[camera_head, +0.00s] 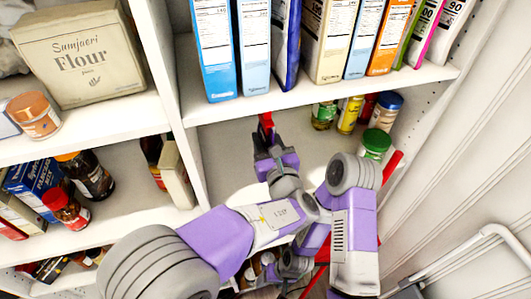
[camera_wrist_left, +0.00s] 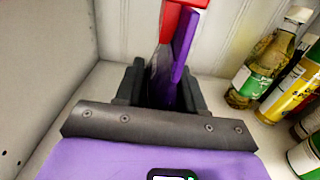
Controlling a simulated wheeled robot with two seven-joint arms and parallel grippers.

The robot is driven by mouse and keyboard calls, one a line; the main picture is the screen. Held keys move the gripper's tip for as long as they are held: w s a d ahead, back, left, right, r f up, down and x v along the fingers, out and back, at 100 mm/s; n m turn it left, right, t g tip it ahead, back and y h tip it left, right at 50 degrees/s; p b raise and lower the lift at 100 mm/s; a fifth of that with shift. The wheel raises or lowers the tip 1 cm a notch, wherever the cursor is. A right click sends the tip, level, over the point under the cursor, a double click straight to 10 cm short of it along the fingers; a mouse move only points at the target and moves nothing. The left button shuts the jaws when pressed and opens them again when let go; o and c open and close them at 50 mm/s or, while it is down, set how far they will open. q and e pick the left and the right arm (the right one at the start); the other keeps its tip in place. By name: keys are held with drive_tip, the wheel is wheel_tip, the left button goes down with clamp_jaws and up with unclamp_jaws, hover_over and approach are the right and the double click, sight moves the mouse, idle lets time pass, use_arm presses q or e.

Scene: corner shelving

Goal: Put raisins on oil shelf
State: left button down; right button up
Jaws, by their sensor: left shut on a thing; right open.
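My left gripper (camera_head: 268,140) reaches into the middle shelf compartment (camera_head: 225,150), below the row of upright boxes. It is shut on the red and purple raisins box (camera_head: 266,121), which also shows upright between the fingers in the left wrist view (camera_wrist_left: 178,55). Most of the box is hidden by the gripper in the head view. An oil-like bottle (camera_wrist_left: 262,65) stands to the right of it, apart, on the same shelf. My right gripper (camera_head: 285,270) is low in the head view, open and partly hidden behind my left arm.
A yellow bottle (camera_head: 349,114) and a green-lidded jar (camera_head: 375,144) stand with other jars at the compartment's right. A white divider (camera_head: 172,90) bounds its left. The shelf floor left of the box is bare. A white rail (camera_head: 480,250) stands lower right.

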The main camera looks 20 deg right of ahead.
use_arm(q)
wheel_tip(320, 180, down, 5)
drive_tip(key=shift+w+f, duration=0.2)
drive_tip(key=shift+w, duration=0.05)
idle(0.3)
drive_tip(key=shift+f, duration=0.15)
drive_tip(key=c, duration=0.7)
unclamp_jaws()
drive_tip(key=shift+o, duration=0.2)
